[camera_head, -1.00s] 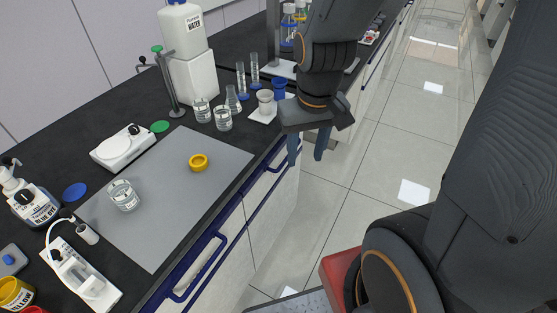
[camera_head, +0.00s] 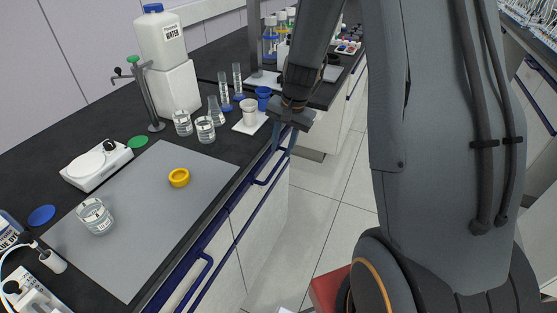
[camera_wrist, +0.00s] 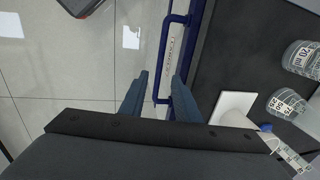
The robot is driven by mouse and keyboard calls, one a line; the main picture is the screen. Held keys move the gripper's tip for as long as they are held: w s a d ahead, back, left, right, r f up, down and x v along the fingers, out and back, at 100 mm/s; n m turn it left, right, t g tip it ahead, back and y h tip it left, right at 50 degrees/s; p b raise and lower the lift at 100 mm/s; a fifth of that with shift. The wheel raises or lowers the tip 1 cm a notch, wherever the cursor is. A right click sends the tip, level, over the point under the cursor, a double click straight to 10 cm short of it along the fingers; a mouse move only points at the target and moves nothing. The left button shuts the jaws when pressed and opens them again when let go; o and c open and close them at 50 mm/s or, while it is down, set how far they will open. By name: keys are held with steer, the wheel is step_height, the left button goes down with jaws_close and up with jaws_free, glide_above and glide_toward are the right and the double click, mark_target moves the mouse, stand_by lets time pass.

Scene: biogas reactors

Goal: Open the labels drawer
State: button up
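My gripper (camera_head: 283,137) is at the counter's front edge, pointing down, beside the blue drawer handles. In the wrist view its two fingers (camera_wrist: 159,88) are apart with nothing held between them. A blue drawer handle (camera_wrist: 164,62) runs lengthwise ahead of and partly between the fingers; I cannot tell if they touch it. A pale strip with small lettering (camera_wrist: 172,62) lies between the handle and the counter edge, too small to read. In the head view the drawer handle (camera_head: 262,178) shows just below my gripper, partly hidden by it. The drawer there looks shut.
A nearer blue handle (camera_head: 200,272) runs along the same front.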

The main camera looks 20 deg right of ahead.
mark_target(278, 164)
steer(key=shift+w+a+f+p, duration=0.1)
steer(key=shift+w+a+f, duration=0.05)
steer(key=shift+f, duration=0.9)
steer(key=shift+w+a+f+p, duration=0.1)
steer(key=shift+a+f, duration=0.05)
steer(key=shift+f, duration=0.85)
steer(key=shift+w+a+f+p, duration=0.1)
steer(key=shift+w+a+f, duration=0.05)
steer(key=shift+f, duration=0.9)
jaws_close()
